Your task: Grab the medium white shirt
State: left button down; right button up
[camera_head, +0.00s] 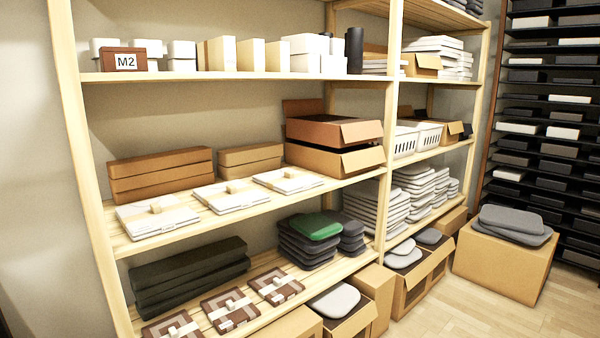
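Three flat white folded items with beige bands lie in a row on the middle shelf of the left rack. They are a left one (150,222), a middle one (225,200) and a right one (300,183). They look like folded shirts, and I cannot read any size on them. Neither of my grippers shows in the head view.
Brown boxes (160,180) stand behind the white items, and open cartons (333,132) to their right. Patterned brown items (230,309) and dark stacks (305,250) fill the lower shelf. A carton (500,265) stands on the floor at right. A wooden post (88,190) bounds the rack's left.

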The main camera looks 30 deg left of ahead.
aim_at(287, 181)
jog(key=u, duration=0.8)
jog(key=i, duration=1.35)
jog(key=u, duration=1.15)
